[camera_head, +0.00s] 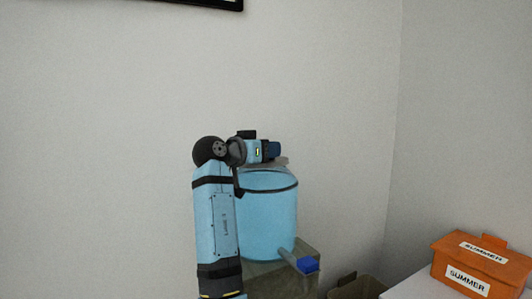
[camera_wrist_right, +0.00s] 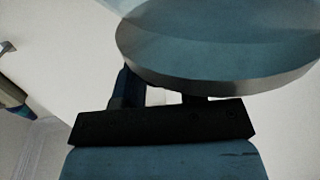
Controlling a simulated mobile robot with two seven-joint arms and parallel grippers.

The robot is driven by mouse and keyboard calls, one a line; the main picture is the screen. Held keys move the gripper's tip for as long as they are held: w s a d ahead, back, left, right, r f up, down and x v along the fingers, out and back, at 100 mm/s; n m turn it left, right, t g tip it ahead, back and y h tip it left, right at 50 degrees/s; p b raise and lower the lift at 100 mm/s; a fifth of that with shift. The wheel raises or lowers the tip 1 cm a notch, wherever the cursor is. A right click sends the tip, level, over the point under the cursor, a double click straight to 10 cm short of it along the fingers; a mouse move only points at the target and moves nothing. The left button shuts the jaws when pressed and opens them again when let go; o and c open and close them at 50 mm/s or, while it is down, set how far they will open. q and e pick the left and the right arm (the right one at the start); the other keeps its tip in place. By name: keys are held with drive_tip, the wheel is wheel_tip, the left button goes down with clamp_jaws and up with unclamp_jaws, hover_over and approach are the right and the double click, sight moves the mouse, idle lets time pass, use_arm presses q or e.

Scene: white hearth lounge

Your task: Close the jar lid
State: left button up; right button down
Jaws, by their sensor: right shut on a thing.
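The jar (camera_head: 268,218) is a large light blue cylinder with a dark band near its top, standing upright in the head view. My right gripper (camera_head: 275,150) is above the jar's top, with its arm along the jar's left side. In the right wrist view the fingers (camera_wrist_right: 160,95) reach under the near edge of the round bluish lid (camera_wrist_right: 215,45), which has a grey rim, and are shut on it. Little of the lid shows in the head view, and whether it touches the jar's rim is unclear. My left gripper is not in view.
An orange box (camera_head: 478,262) labelled SUMMER sits on a white surface at right. A brown open box (camera_head: 355,288) is low between them. Walls are close behind.

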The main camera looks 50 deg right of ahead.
idle(0.3)
drive_tip(key=c, duration=0.7)
unclamp_jaws()
drive_tip(key=shift+a, duration=0.1)
drive_tip(key=a+r, duration=0.1)
drive_tip(key=a, duration=1.2)
drive_tip(key=shift+w+a+b, duration=0.3)
drive_tip(key=shift+w, duration=0.05)
